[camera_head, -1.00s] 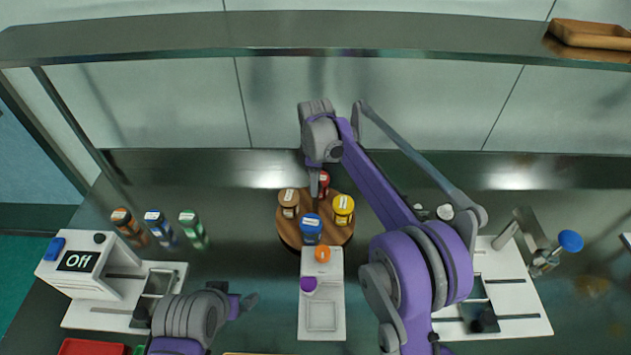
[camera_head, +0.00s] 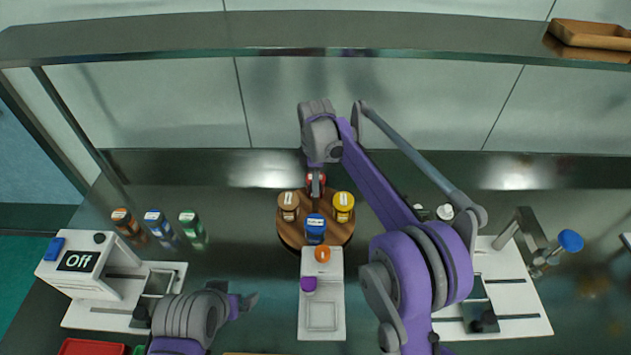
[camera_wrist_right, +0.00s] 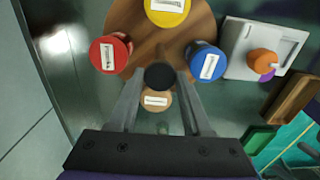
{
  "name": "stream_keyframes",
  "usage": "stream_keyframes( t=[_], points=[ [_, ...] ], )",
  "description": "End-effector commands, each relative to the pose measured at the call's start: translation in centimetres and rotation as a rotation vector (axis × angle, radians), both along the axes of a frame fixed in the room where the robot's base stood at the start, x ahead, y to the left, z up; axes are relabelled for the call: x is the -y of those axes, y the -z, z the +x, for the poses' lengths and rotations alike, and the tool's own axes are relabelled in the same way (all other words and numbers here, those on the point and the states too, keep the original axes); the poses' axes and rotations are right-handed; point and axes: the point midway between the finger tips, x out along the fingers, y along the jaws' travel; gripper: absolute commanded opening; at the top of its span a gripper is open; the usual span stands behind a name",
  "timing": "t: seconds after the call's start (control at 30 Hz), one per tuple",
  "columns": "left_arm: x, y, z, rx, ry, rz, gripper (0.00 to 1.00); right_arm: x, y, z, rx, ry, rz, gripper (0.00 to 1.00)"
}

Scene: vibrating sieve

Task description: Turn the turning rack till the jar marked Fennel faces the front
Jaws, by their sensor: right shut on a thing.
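The turning rack (camera_head: 290,236) is a round wooden disc with a red jar (camera_head: 316,184) at the back, a blue jar (camera_head: 315,229) at the front, a brown jar (camera_head: 288,206) at left and a yellow jar (camera_head: 343,207) at right. Each lid has a white label, too small to read, so I cannot tell which is Fennel. In the right wrist view, my right gripper (camera_wrist_right: 160,84) is shut on the rack's black central knob (camera_wrist_right: 160,76). My left gripper (camera_head: 250,301) hangs low at front left, away from the rack; its jaw opening is unclear.
A white block (camera_head: 321,320) with orange and purple knobs stands just in front of the rack. Another white device (camera_head: 517,290) is at right. A metal shelf (camera_head: 300,35) spans above.

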Motion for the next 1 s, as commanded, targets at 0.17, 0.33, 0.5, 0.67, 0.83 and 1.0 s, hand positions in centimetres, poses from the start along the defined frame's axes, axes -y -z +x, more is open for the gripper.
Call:
stream_keyframes(
  t=[0.17,0.33,0.5,0.67,0.83,1.0],
  points=[
    [0.0,0.0,0.0,0.000,0.000,0.000,1.00,0.0,-0.1,0.0,0.001,0.001,0.000,0.69],
    [0.0,0.0,0.0,0.000,0.000,0.000,1.00,0.0,0.0,0.0,0.001,0.001,0.000,0.79],
    [0.0,0.0,0.0,0.000,0.000,0.000,1.00,0.0,-0.1,0.0,0.000,0.001,0.000,0.79],
    [0.0,-0.1,0.1,0.001,0.000,0.000,1.00,0.0,-1.6,0.0,0.001,0.001,0.000,0.79],
    [0.0,-0.4,0.2,0.003,0.000,0.000,1.00,0.0,-4.6,0.0,0.001,0.001,0.000,0.79],
    [0.0,-0.6,0.3,0.005,0.000,0.000,1.00,0.0,-6.8,0.1,0.001,0.001,0.000,0.79]
  ],
)
